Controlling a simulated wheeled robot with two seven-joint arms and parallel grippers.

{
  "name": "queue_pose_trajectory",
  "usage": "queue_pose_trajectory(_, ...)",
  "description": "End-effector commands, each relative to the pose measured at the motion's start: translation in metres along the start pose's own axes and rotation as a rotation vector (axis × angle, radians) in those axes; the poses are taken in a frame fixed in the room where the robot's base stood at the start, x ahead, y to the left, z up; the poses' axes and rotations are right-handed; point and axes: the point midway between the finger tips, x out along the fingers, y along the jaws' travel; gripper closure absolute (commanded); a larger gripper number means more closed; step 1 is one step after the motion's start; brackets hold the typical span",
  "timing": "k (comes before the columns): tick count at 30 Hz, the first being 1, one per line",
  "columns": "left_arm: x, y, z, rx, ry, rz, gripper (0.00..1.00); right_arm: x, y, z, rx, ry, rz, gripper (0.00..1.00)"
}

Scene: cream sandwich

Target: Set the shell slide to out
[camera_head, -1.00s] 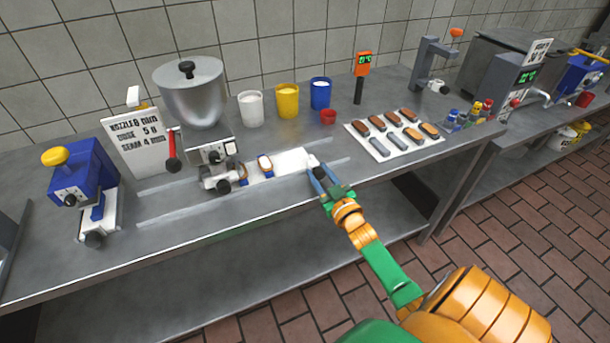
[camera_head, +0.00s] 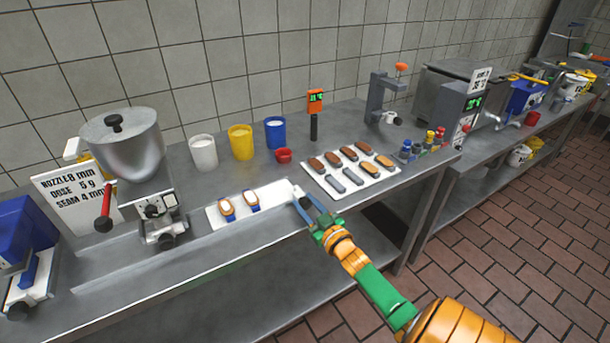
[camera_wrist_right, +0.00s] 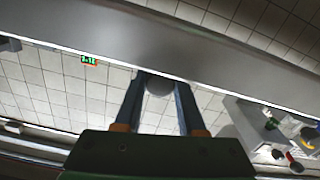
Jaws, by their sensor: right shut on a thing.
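The shell slide (camera_head: 275,199) is a white plate on the rail along the counter's front. It lies clear to the right of the steel hopper machine (camera_head: 128,158). Two brown shells in blue holders, one shell (camera_head: 226,209) left of the other shell (camera_head: 252,201), sit on its left half. My right gripper (camera_head: 301,200) is at the slide's right end, shut on its knob. In the right wrist view, the round grey knob (camera_wrist_right: 159,86) sits between the blue fingers. My left gripper is not in view.
A white tray (camera_head: 352,194) of filled pieces lies just right of my gripper. White (camera_head: 203,153), yellow (camera_head: 241,143) and blue (camera_head: 275,134) cups and a small red cup (camera_head: 283,156) stand behind the slide. A blue machine (camera_head: 27,235) is at far left.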

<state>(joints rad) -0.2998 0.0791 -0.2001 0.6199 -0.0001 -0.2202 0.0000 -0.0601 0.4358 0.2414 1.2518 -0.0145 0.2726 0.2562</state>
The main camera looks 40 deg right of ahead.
Motion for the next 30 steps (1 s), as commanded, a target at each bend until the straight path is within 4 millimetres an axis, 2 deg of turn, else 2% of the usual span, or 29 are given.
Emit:
queue_pose_trajectory(2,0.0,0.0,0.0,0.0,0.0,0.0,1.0,0.0,0.002,0.0,-0.003,-0.002,0.003,1.0)
queue_pose_trajectory(3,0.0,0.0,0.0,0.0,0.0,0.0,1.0,0.0,0.002,0.0,-0.003,-0.001,0.003,0.55)
queue_pose_trajectory(6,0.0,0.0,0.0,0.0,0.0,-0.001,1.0,0.0,0.002,0.0,-0.003,-0.001,0.003,0.31)
queue_pose_trajectory(15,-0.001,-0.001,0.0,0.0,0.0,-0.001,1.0,-0.002,0.001,0.0,-0.002,-0.001,0.002,0.31)
queue_pose_trajectory(17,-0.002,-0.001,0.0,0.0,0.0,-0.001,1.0,-0.01,0.0,0.0,-0.001,-0.002,0.001,0.31)
queue_pose_trajectory(24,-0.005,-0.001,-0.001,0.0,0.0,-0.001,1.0,-0.059,0.002,0.001,0.0,-0.003,0.003,0.31)
queue_pose_trajectory(30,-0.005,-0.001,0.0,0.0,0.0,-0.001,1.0,-0.072,0.003,0.001,-0.001,-0.001,0.003,0.31)
